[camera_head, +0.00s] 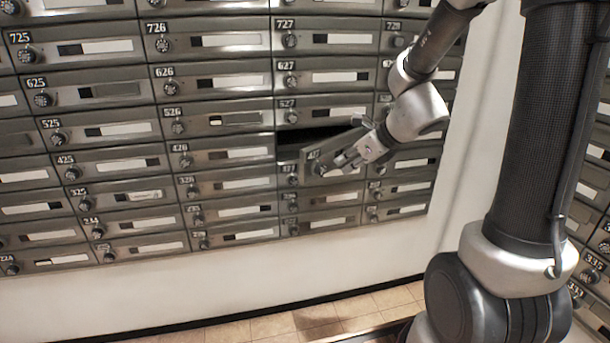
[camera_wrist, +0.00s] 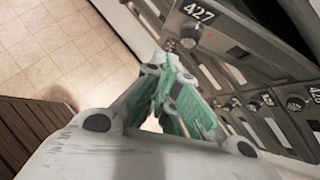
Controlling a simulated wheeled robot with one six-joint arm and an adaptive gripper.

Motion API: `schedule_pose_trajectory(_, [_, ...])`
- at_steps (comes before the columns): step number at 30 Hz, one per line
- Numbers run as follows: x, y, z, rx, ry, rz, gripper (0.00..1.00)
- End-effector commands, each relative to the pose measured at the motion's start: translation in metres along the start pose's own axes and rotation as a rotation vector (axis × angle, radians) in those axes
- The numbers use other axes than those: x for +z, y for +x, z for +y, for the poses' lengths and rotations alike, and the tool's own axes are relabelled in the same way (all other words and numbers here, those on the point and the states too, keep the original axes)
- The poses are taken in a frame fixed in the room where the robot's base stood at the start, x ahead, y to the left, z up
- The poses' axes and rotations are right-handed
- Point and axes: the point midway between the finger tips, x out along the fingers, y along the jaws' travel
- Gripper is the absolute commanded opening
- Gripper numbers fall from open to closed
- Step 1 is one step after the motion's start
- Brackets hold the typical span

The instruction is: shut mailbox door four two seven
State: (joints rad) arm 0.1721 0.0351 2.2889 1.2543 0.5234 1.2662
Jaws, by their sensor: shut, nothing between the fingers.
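My gripper (camera_wrist: 172,75) is shut and empty, with green finger pads together near the knob. Whether the fingertips touch the door I cannot tell.
Closed mailbox doors surround it, such as 527 (camera_head: 325,112) above and 426 (camera_head: 232,154) to the left. Their knobs stick out.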

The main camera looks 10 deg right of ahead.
Motion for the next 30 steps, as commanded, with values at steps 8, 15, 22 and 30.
schedule_pose_trajectory(8, [-0.002, 0.013, -0.002, -0.011, 0.116, 0.004, 0.00])
schedule_pose_trajectory(15, [-0.002, 0.061, -0.002, -0.009, 0.115, 0.006, 0.00])
schedule_pose_trajectory(22, [0.002, 0.106, -0.003, -0.009, 0.109, 0.003, 0.00])
schedule_pose_trajectory(30, [0.024, 0.126, -0.006, -0.010, 0.108, 0.003, 0.00])
